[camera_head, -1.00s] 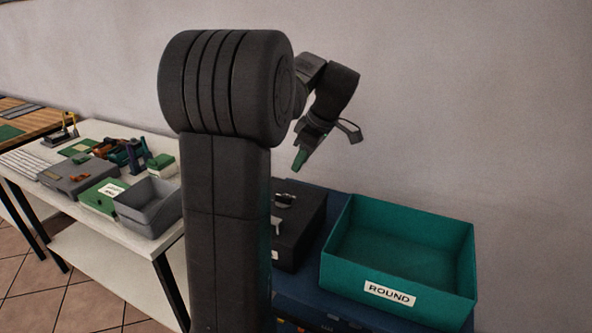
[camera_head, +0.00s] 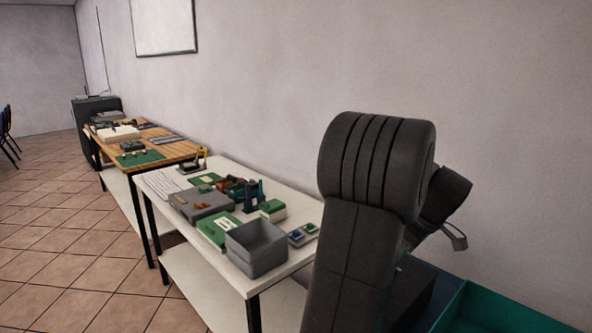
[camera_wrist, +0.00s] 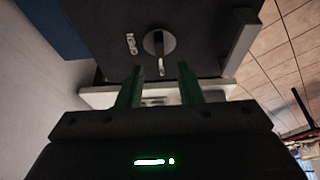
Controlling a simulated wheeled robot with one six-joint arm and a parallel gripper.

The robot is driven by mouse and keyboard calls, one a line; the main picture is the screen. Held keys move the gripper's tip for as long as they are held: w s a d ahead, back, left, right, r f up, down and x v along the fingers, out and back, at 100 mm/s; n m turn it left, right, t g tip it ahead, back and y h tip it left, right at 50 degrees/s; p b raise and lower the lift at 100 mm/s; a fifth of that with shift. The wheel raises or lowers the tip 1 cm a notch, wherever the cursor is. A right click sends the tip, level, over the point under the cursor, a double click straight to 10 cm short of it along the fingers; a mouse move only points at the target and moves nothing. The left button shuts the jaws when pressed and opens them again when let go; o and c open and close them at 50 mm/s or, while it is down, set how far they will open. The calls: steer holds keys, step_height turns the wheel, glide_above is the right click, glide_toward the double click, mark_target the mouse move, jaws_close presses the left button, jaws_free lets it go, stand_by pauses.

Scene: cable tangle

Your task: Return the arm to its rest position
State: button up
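My arm (camera_head: 378,165) stands folded at the right of the head view. My gripper is mostly hidden behind it there, with only a small part of the wrist showing. In the wrist view my gripper (camera_wrist: 159,80) has its two green fingers apart, with nothing held between them. Beyond the fingertips is a black case (camera_wrist: 185,25) with a round recess and pale lettering; the fingers look apart from it, though the exact distance cannot be told.
A white table (camera_head: 213,256) carries a grey open bin (camera_head: 257,248), green boxes and small tools. A wooden table (camera_head: 180,150) stands farther back. The teal bin (camera_head: 500,312) is at the lower right. Tiled floor (camera_head: 60,250) is free at left.

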steer(key=x, duration=0.5)
steer(key=shift+w+a+f, duration=0.1)
steer(key=shift+f, duration=0.25)
steer(key=shift+r, duration=0.1)
